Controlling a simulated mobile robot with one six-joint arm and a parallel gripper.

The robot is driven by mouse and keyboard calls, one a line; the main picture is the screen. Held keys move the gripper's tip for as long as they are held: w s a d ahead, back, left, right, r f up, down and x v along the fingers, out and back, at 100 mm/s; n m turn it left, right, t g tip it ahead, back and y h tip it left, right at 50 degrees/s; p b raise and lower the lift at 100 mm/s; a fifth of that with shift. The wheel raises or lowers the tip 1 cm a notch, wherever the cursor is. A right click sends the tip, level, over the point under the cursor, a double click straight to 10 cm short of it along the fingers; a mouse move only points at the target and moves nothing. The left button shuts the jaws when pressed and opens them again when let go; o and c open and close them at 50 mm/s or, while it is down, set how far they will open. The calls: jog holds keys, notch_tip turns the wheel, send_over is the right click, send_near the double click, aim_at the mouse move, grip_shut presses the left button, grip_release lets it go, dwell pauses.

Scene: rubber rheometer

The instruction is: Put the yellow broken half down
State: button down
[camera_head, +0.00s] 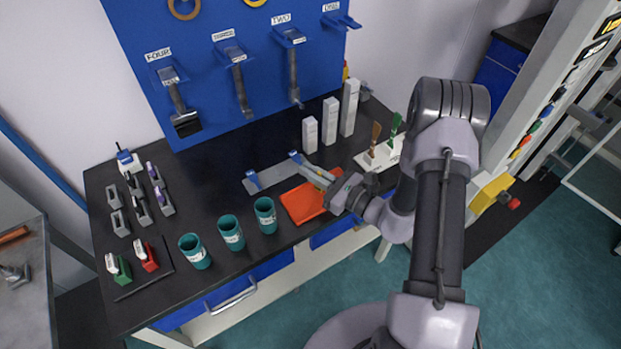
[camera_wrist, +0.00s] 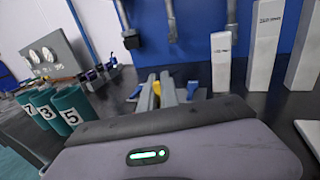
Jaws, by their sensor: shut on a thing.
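My gripper (camera_head: 314,171) reaches in from the right over the black bench, above the back edge of the orange-red tray (camera_head: 297,208). It is shut on the yellow broken half. A little yellow of this half (camera_wrist: 156,88) shows between the fingers in the wrist view, where my gripper (camera_wrist: 155,82) points toward the blue panel. Most of the half is hidden by the fingers. A grey bar with blue supports (camera_head: 268,180) lies just left of my fingertips. Whether the half touches anything cannot be told.
Teal numbered cups (camera_head: 231,233) stand along the front edge. Grey upright blocks (camera_head: 330,121) stand behind my gripper. A white stand (camera_head: 367,160) with brown and green upright pieces is to the right. Small grey holders (camera_head: 118,222) are at left. Bench between holders and bar is clear.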

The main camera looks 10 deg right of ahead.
jog(key=shift+d+f, duration=0.1)
jog(key=shift+f, duration=0.85)
jog(key=shift+f+b, duration=0.2)
jog(key=shift+b, duration=0.1)
jog(key=c, duration=1.6)
grip_release()
